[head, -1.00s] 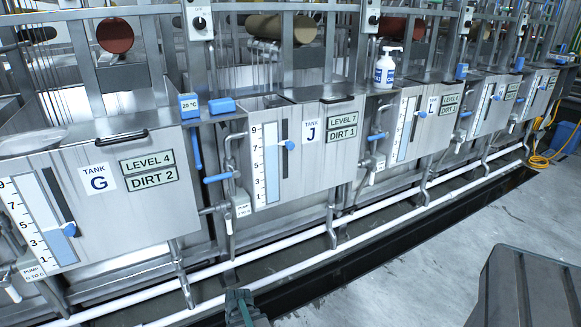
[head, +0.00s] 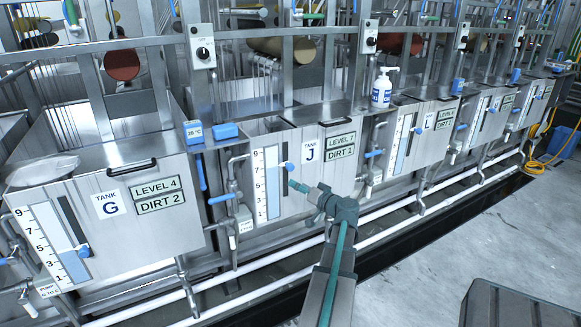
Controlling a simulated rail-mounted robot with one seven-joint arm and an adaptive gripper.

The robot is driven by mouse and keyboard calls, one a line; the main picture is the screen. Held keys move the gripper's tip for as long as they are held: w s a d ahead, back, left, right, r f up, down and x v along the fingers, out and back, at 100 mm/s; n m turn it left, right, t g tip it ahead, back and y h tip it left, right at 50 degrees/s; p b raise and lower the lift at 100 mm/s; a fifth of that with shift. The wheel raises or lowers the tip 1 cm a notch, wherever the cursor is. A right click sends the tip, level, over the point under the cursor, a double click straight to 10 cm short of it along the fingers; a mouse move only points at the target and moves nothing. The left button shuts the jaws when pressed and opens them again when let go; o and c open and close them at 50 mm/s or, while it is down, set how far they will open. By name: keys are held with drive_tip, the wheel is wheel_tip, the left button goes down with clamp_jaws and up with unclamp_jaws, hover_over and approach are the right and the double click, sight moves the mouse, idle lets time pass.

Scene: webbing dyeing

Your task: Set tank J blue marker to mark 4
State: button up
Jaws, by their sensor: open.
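Tank J (head: 318,172) is a steel tank with a "J" label and plates reading LEVEL 7 and DIRT 1. Its gauge (head: 266,185) has a white scale with odd numbers 1 to 9 and a dark slot beside it. The blue marker (head: 289,166) sits on the slot near mark 7, with a pale blue column filling the lower gauge. My gripper (head: 294,185) is in front of the tank, its fingertips just below and slightly right of the marker in the picture. It is open and empty. Whether it touches the panel cannot be told.
Tank G (head: 110,205) stands left, with its own gauge and blue marker. Tank L (head: 430,125) stands right. Blue-handled valves (head: 222,198) flank tank J. A white pump bottle (head: 384,88) stands above.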

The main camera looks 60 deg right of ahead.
sight(292, 168)
drive_tip(key=w+d+h, duration=0.1)
drive_tip(key=w+d, duration=0.1)
drive_tip(key=w, duration=0.1)
drive_tip(key=w+d+r+p, duration=0.1)
drive_tip(key=w+d, duration=0.2)
drive_tip(key=w+d+h+p, duration=0.1)
drive_tip(key=w+d, duration=0.1)
drive_tip(key=shift+w+d+r+h, duration=0.2)
drive_tip(key=shift+w+d+h, duration=0.1)
drive_tip(key=shift+w+d, duration=0.1)
clamp_jaws()
idle(0.3)
